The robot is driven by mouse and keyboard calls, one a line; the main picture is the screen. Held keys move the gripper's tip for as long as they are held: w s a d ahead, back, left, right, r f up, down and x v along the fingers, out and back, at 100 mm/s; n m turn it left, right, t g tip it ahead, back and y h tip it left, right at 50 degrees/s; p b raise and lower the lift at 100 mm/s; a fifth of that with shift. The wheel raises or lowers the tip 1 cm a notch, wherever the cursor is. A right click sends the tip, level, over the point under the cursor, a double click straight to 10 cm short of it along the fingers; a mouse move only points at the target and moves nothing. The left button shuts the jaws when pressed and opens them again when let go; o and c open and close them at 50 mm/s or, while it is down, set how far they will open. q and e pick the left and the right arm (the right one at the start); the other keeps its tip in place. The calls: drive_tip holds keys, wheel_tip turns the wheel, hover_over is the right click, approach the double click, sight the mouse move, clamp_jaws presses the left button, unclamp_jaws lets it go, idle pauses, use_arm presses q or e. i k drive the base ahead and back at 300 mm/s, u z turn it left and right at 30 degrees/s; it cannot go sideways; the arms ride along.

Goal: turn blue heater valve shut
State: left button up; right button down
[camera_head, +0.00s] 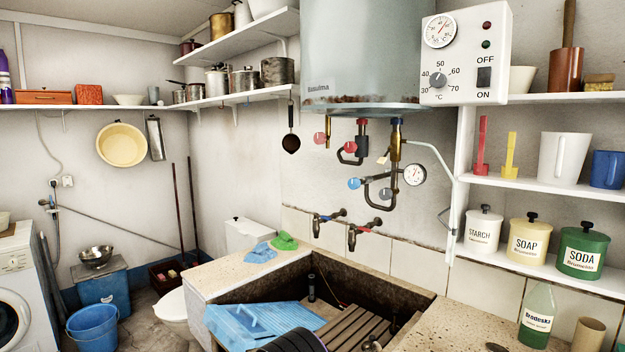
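Under the grey water heater (362,60) hang curved pipes with valves. One round blue valve knob (354,183) sits at the lower left of the pipework. I cannot tell how far any valve is turned.
A pressure gauge (414,174) is right of the blue knobs. Two wall taps (330,217) and (364,229) stick out below, above the stone trough (418,299). Shelves with canisters (527,239) stand at right. A dark ribbed object (292,342) shows at the bottom edge.

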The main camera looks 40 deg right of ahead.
sight(354, 182)
drive_tip(key=i, duration=2.4)
drive_tip(key=z, duration=3.35)
